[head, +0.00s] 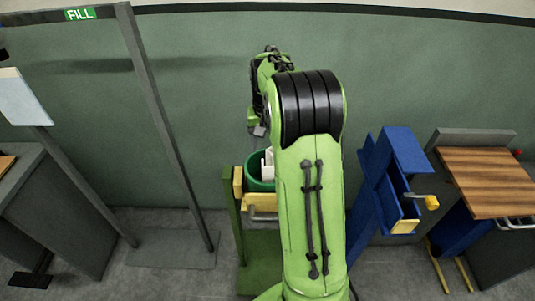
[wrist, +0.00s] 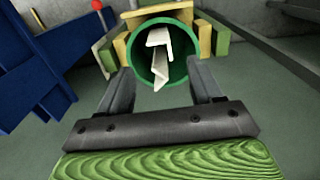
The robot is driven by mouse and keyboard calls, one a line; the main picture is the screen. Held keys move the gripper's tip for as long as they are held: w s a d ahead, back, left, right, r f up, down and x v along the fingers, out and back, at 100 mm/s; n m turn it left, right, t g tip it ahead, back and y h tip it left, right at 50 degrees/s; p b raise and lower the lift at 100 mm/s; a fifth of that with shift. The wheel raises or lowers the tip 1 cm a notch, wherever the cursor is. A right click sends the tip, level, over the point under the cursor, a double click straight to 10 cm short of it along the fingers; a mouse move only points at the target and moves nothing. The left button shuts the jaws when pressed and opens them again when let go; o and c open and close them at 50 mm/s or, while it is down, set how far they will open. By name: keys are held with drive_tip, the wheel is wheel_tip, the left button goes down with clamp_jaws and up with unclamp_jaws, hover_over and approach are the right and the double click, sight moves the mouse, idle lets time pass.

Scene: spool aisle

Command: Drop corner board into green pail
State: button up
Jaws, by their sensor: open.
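The green pail (head: 254,184) stands on a wood-edged green stand, partly hidden by my arm in the head view. It also shows in the wrist view (wrist: 137,58), mouth toward the camera. The white corner board (head: 268,160) leans inside the pail, its upper end at the rim; in the wrist view (wrist: 158,38) its L-shaped end shows. A second white strip lies lower in the pail; I cannot tell if it is a separate piece. My gripper (wrist: 160,80) is open and empty, fingers spread, apart from the board and pointing toward the pail. In the head view it hangs above the pail.
The green stand (head: 243,215) has pale wooden blocks around the pail. A blue rack (head: 369,190) and a wood-topped bench (head: 490,180) stand to the right. A grey frame with a FILL sign (head: 80,14) stands left. Floor between frame and stand is clear.

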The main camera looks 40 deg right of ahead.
drive_tip(key=s+a+r+n+t, duration=0.2)
drive_tip(key=s+a+r+n, duration=0.1)
drive_tip(key=s+a+r, duration=0.55)
drive_tip(key=s+a+n+t, duration=0.3)
drive_tip(key=s+a+n, duration=0.1)
drive_tip(key=s+a, duration=0.6)
drive_tip(key=s, duration=0.3)
drive_tip(key=shift+s+a+t, duration=0.15)
drive_tip(key=shift+a+t, duration=0.05)
drive_tip(key=shift+t, duration=0.1)
wheel_tip(320, 180, up, 3)
drive_tip(key=p, duration=0.3)
drive_tip(key=shift+r, duration=0.15)
